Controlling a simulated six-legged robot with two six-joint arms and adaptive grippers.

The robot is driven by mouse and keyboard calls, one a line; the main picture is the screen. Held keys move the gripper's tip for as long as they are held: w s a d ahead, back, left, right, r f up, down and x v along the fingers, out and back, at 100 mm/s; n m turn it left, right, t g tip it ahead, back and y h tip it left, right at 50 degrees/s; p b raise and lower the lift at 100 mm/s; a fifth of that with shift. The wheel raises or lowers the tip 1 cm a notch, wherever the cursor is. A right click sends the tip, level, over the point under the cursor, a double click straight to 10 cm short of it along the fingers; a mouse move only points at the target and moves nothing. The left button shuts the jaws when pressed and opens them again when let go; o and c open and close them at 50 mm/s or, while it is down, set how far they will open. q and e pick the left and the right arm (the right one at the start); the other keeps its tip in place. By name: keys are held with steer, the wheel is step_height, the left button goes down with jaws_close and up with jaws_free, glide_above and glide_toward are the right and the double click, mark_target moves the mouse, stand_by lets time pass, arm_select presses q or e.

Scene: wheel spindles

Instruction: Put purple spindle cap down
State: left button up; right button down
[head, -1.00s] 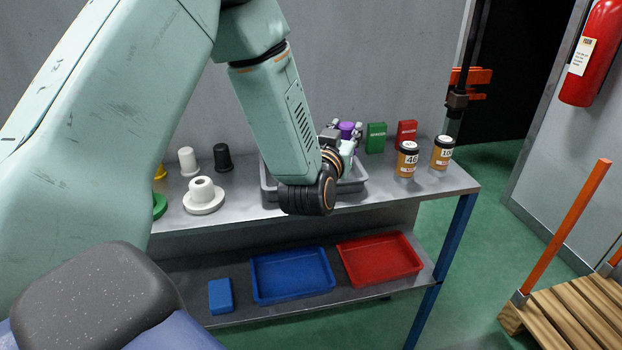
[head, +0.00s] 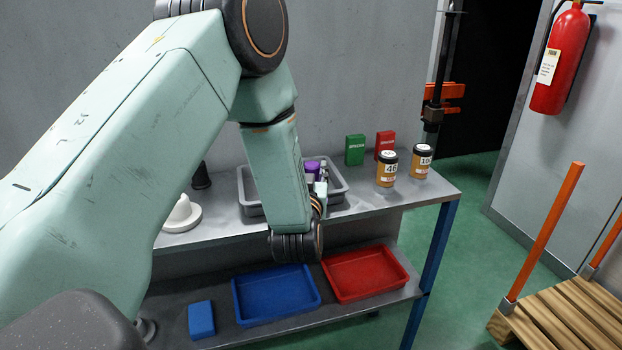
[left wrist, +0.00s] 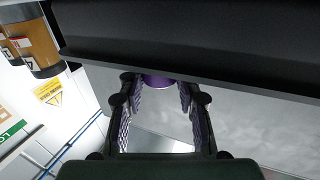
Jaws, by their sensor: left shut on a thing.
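The purple spindle cap (head: 312,167) shows beside my left forearm in the head view, against the grey tray (head: 339,194) on the upper shelf. I cannot tell whether it touches the tray floor. My left gripper (left wrist: 160,88) is shut on the cap; a strip of its purple side (left wrist: 157,81) shows between the fingertips in the left wrist view. In the head view the gripper (head: 320,176) is mostly hidden by my arm. My right gripper is not in view.
Orange-brown canisters (head: 387,169) and green (head: 355,150) and red (head: 385,145) boxes stand right of the tray. A white spindle part (head: 182,214) is at left, partly hidden. Blue (head: 277,294) and red (head: 364,274) trays and a blue block (head: 201,319) lie on the lower shelf.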

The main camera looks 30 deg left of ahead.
arm_select(q)
steer(key=shift+f, duration=0.75)
steer(key=shift+w+a+f, duration=0.1)
steer(key=shift+w+a, duration=0.05)
steer(key=shift+w, duration=0.05)
steer(key=shift+s, duration=0.1)
steer(key=o, duration=1.1)
steer(key=shift+f, duration=0.1)
steer(key=shift+c, duration=0.2)
steer(key=shift+r, duration=0.2)
